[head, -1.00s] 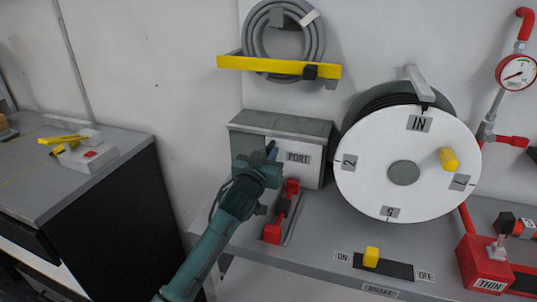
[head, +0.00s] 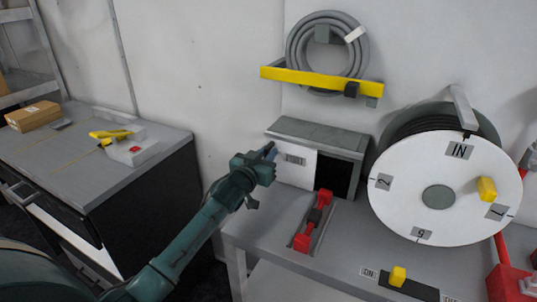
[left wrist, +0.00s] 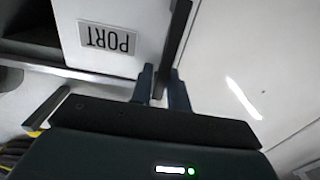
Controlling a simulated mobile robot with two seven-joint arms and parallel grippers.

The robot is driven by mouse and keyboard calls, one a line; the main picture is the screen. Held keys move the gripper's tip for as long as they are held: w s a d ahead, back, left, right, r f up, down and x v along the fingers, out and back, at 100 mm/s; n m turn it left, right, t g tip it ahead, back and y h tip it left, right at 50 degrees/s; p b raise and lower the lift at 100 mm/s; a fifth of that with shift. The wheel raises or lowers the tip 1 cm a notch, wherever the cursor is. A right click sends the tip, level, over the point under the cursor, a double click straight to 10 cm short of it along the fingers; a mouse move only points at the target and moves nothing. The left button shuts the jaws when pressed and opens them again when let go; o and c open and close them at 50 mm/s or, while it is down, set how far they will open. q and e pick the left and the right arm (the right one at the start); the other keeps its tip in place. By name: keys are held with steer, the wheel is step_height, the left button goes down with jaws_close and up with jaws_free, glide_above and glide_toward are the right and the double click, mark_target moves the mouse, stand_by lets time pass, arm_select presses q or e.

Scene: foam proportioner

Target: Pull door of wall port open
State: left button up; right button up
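The wall port is a grey box with a sloped lid (head: 320,135) on the grey bench in the head view. Its white door (head: 297,177) with a PORT label is at the left part of the box front. A dark opening (head: 337,176) shows to the right of the door. The left wrist view shows the door (left wrist: 110,18) with its label upside down. My left gripper (head: 270,152) is at the door's left edge. In the left wrist view its fingers (left wrist: 160,85) are close around a dark upright handle bar (left wrist: 173,45). My right gripper is not in view.
A red clamp-like fitting (head: 313,222) stands on the bench in front of the port. A large white reel (head: 410,185) stands to the right. A coiled hose (head: 297,45) hangs above on a yellow bracket (head: 320,82). A cabinet (head: 60,165) stands at the left.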

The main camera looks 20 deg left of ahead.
arm_select(q)
steer(key=o, duration=0.3)
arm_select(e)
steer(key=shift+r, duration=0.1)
arm_select(q)
steer(key=s, duration=1.3)
steer(key=shift+a+b, duration=0.25)
steer(key=shift+b, duration=0.05)
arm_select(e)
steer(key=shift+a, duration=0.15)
arm_select(q)
steer(key=shift+s, duration=0.1)
